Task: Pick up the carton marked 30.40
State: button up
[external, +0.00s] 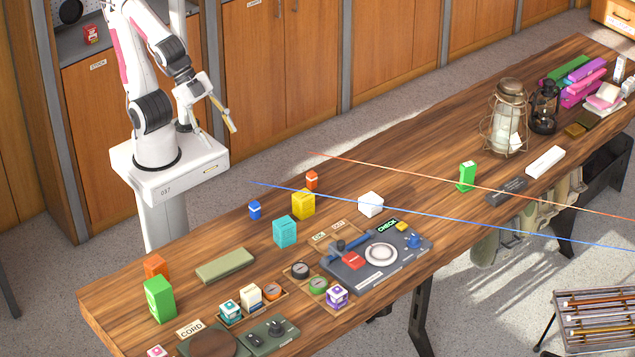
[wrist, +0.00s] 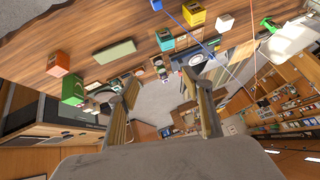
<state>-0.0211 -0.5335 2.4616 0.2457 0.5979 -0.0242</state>
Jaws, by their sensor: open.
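Several small cartons stand on the wooden bench; I cannot read 30.40 on any of them. They include a large green carton (external: 160,299), an orange carton (external: 156,267), a teal carton (external: 286,231), a yellow carton (external: 303,205), a small blue carton (external: 255,211), a small orange-red carton (external: 311,180), a white carton (external: 371,204) and a green carton (external: 467,176) farther right. My gripper (external: 222,112) is raised behind the bench, apart from all of them. In the wrist view my gripper (wrist: 165,92) is open and empty, with cartons beyond it.
A dark device with a round plate (external: 381,253) lies mid-bench, beside trays of small items. An olive block (external: 225,265) lies left. Lanterns (external: 508,118) stand toward the right end. Thin orange and blue lines cross above the bench. Bare wood shows between the groups.

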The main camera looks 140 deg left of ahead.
aim_at(162, 259)
jog(key=w+d+f+m+t+h, duration=0.1)
jog(key=w+f+m, duration=0.2)
jog(key=w, duration=0.6)
jog(key=w+d+f+m+t+h, duration=0.15)
jog(key=w+m, duration=0.25)
jog(key=w, duration=0.5)
jog(key=s+d+f+m+g+h, duration=0.1)
jog(key=d+f+m+h, duration=0.1)
jog(key=d+f, duration=0.3)
jog(key=s+d+f+m+g+h, duration=0.1)
jog(key=d+f+m+g+h, duration=0.1)
jog(key=d+f, duration=0.4)
jog(key=s+d+f+m+g+h, duration=0.1)
jog(key=d+f+m+g+h, duration=0.1)
jog(key=d+f+h, duration=0.3)
jog(key=shift+d+f+m+h, duration=0.25)
jog(key=shift+d+m+h, duration=0.1)
jog(key=shift+d+m, duration=0.4)
jog(key=s+d+g+h, duration=0.1)
jog(key=s+f+g+h, duration=0.1)
jog(key=s, duration=0.1)
jog(key=s+d+f+m+g, duration=0.1)
jog(key=s, duration=0.1)
jog(key=shift+s+d+h, duration=0.1)
jog(key=shift+d+h, duration=0.25)
jog(key=shift+h, duration=0.05)
jog(key=shift+s+d+g, duration=0.2)
jog(key=shift+s+g, duration=0.05)
jog(key=shift+s, duration=0.35)
jog(key=shift+d, duration=0.1)
